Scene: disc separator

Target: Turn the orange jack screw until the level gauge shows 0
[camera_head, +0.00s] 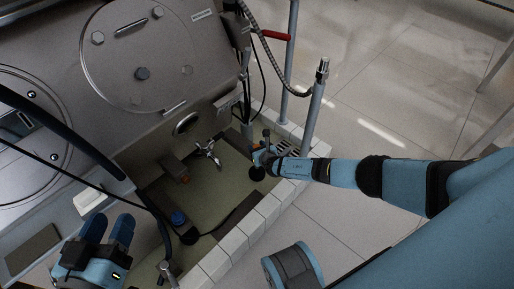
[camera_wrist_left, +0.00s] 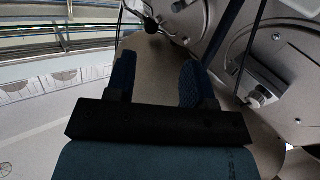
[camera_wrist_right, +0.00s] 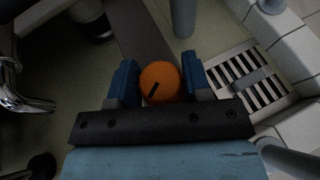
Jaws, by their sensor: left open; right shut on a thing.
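The orange jack screw (camera_wrist_right: 161,82) shows in the right wrist view as a round orange head with a short black mark, tilted and pointing to its lower left. My right gripper (camera_wrist_right: 160,85) has its blue fingers on either side of it and is shut on it. In the head view my right gripper (camera_head: 260,156) reaches low into the tiled basin, and the screw is mostly hidden there. My left gripper (camera_head: 108,230) is open and empty at the lower left, away from the screw; its spread fingers show in the left wrist view (camera_wrist_left: 157,80). I cannot make out a readable level gauge.
A white tiled curb (camera_head: 267,208) edges the basin. A slotted grate (camera_wrist_right: 240,82) lies right of the screw. Grey posts (camera_head: 314,108) rise near my right arm. Dark hoses cross at left.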

